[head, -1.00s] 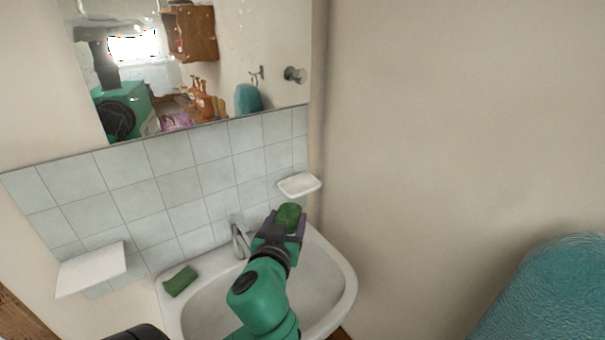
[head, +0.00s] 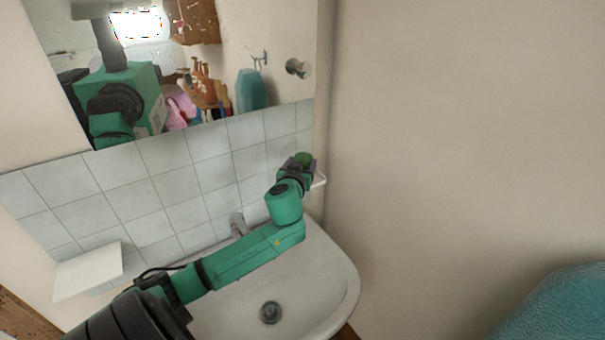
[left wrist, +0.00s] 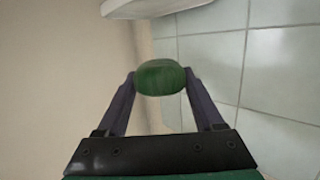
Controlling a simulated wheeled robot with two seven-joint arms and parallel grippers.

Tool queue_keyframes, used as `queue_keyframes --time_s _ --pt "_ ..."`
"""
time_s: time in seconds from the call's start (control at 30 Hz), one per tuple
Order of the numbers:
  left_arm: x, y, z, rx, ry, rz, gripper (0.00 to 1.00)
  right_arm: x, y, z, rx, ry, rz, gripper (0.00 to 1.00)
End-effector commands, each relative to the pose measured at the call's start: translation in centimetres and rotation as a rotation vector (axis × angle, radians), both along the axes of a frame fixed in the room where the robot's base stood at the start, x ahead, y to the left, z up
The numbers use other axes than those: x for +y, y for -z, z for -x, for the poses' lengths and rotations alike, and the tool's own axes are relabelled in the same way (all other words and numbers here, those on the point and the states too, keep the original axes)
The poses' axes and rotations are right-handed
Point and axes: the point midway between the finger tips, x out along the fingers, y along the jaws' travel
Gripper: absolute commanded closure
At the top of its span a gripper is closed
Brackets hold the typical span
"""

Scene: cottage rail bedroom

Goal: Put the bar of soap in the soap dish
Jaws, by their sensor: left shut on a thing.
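The bar of soap (head: 304,158) is green and rounded. My left gripper (head: 303,167) is shut on it and holds it up near the tiled wall's right corner. In the left wrist view the soap (left wrist: 160,78) sits between the two fingertips. The soap dish (head: 320,181) is a white wall-mounted dish, mostly hidden behind the gripper in the head view. In the left wrist view the white dish (left wrist: 158,8) shows at the top edge, apart from the soap in the picture. My right gripper is not in view.
The white sink (head: 340,275) with its tap (head: 238,225) lies below my left arm. A mirror (head: 215,60) hangs above the tiles. A plain wall and a teal item (head: 555,310) are on the right.

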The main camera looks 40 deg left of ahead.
Motion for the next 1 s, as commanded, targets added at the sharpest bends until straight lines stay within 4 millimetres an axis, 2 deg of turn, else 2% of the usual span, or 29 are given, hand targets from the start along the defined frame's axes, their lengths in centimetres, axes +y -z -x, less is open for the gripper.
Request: queue_keyframes --time_s 0.1,0.2,0.37,0.5,0.57,0.8,0.83,0.9,1.0 --pt "1.4 -0.5 -2.0 -0.002 -0.002 -0.003 1.0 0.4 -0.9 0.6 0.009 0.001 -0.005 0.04" --pt "1.4 1.8 -2.0 0.005 0.0 -0.001 1.0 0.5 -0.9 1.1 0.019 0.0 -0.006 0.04" --pt "1.4 3.7 -2.0 0.003 -0.001 -0.001 1.0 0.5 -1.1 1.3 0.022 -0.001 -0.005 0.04" --pt "1.3 6.6 -2.0 0.005 0.001 -0.003 1.0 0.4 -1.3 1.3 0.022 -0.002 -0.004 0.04" --pt "1.6 6.6 -2.3 0.002 0.0 -0.004 1.0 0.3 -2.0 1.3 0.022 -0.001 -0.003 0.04" --pt "1.5 7.1 -2.3 0.0 0.001 0.0 1.0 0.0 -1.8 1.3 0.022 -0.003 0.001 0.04" --pt "1.5 7.2 -2.3 0.001 0.001 0.001 0.24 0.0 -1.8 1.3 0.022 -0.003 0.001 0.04" --pt "1.5 7.2 -2.3 0.001 0.0 0.0 0.0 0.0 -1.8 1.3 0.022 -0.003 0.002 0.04" --pt "1.5 7.1 -2.3 0.001 0.0 0.0 0.0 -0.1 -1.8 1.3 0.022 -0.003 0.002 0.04"
